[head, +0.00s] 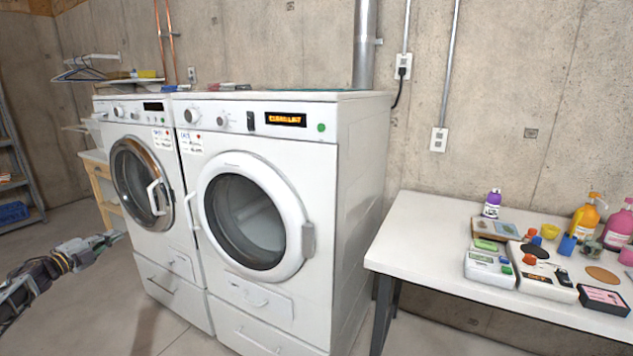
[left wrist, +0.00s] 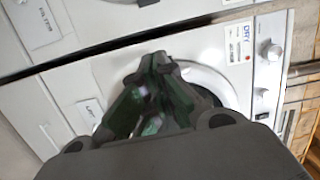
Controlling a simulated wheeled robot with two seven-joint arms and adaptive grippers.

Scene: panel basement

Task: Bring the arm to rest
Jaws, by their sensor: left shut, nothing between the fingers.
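My left arm comes in low at the left edge of the head view. Its gripper (head: 112,237) is shut and empty, held in front of the left machine and apart from it. In the left wrist view the dark green fingers (left wrist: 158,62) are closed together, with a white machine's front behind them. The left machine (head: 165,245) has a round door with a brown and silver rim, and the right machine (head: 345,200) has a white-rimmed round door. Both doors look shut. My right gripper is not in view.
A white table (head: 420,236) stands at the right with bottles, boxes and small items on it. A metal shelf (head: 15,170) and a wooden cabinet (head: 101,185) stand at the left. The floor (head: 100,310) in front of the machines is clear.

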